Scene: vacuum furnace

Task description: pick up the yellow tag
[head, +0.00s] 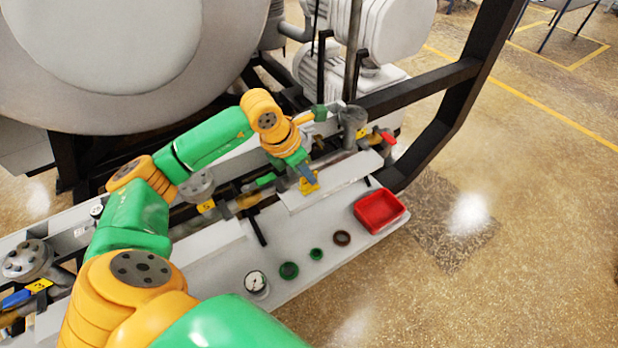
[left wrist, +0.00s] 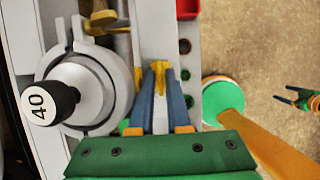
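The yellow tag (head: 309,183) is by the white ledge near the middle of the head view, at the tips of my left gripper (head: 306,172). In the left wrist view the yellow tag (left wrist: 160,72) shows between and just beyond the two blue fingers of my left gripper (left wrist: 161,78). The fingers flank it with a narrow gap; whether they press on it I cannot tell. Part of the tag is hidden behind the fingers. My right gripper (left wrist: 288,96) is small at the right edge of the left wrist view, its two dark fingers apart and empty.
A red tray (head: 379,210), a dark ring (head: 342,238), green rings (head: 289,270) and a gauge (head: 256,283) are on the white bench. A valve with a black knob marked 40 (left wrist: 45,102) stands close left of the fingers. Other yellow tags (head: 206,206) sit along the pipes.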

